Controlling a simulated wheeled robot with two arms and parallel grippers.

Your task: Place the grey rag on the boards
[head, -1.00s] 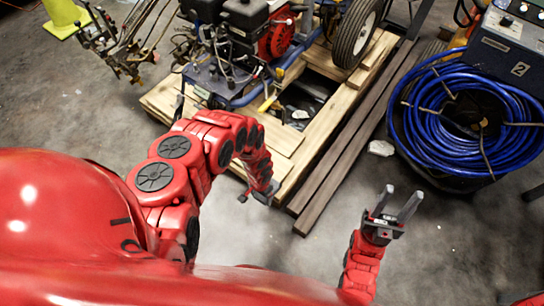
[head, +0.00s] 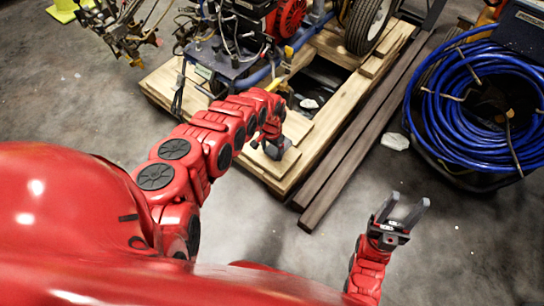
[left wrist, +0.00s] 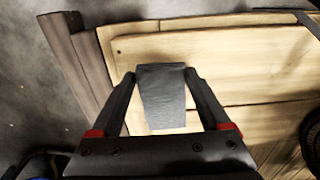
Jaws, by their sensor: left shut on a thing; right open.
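The grey rag (left wrist: 162,97) is a small dark-grey piece between the fingers of my left gripper (left wrist: 162,90) in the left wrist view. That gripper is shut on it. The pale wooden boards (left wrist: 255,55) lie beneath the rag in that view; whether the rag touches them I cannot tell. In the head view my left gripper (head: 275,147) is over the near corner of the boards (head: 262,178), and the rag is hard to make out there. My right gripper (head: 400,212) is open and empty above the floor, to the right of the boards.
The line striper (head: 290,25) with its wheel (head: 368,24) stands on the back of the boards. Dark planks (head: 345,180) lie along their right side. A blue hose coil (head: 470,95) is at the right. A pale scrap (head: 394,141) lies on clear floor.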

